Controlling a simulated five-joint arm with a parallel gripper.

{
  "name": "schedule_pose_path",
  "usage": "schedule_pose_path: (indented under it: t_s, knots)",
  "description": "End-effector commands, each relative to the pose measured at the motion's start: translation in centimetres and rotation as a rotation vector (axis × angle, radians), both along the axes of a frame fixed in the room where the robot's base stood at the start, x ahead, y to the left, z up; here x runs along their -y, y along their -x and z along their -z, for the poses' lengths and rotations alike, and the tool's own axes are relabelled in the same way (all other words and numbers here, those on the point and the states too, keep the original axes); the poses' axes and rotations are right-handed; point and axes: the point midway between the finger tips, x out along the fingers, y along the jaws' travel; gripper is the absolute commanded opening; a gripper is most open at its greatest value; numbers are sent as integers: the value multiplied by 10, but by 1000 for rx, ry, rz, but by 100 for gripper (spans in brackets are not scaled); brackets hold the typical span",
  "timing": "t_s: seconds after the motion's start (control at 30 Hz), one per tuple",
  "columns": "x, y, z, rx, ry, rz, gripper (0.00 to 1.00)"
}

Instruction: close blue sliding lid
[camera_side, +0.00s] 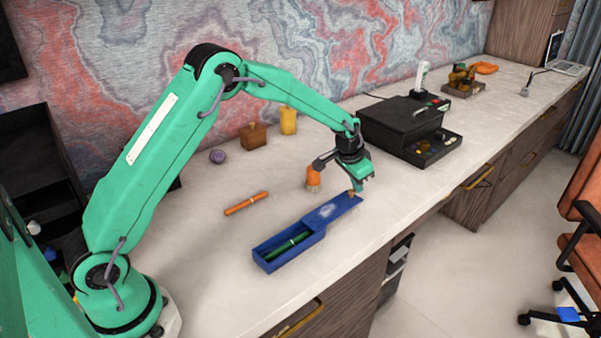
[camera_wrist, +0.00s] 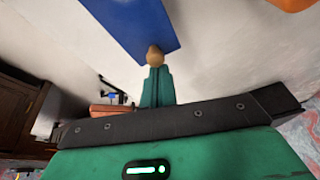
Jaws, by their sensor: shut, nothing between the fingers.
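The blue box (camera_side: 268,262) lies on the pale desktop with its near-left part open, and a green pen (camera_side: 290,244) lies inside. Its blue sliding lid (camera_side: 322,214) extends out from the box toward the right and back. A small tan knob (camera_side: 351,193) sits at the lid's far end. In the wrist view the lid (camera_wrist: 125,22) and the knob (camera_wrist: 155,55) show at the top. My gripper (camera_side: 357,190) is shut and empty, fingertips pointing down at the lid's knob end. In the wrist view the fingertips (camera_wrist: 156,72) appear at the knob; I cannot tell whether they touch.
An orange pen (camera_side: 246,203) lies behind the box. An orange brush-like object (camera_side: 313,178) stands left of my gripper. A black drawer unit (camera_side: 400,122) stands behind on the right. A wooden block (camera_side: 252,136), yellow cylinder (camera_side: 288,121) and purple ball (camera_side: 217,156) are near the wall.

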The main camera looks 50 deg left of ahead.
Motion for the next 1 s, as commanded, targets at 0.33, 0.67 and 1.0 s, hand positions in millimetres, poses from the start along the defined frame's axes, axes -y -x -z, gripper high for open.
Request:
schedule_pose_path:
  t_s: [0.33, 0.67, 1.0]
  knots:
    - [2, 50, 0, -1, 2, 1, 0]
    - [4, 105, 0, -1, 4, 1, 0]
    - [5, 142, 0, 0, 5, 2, 0]
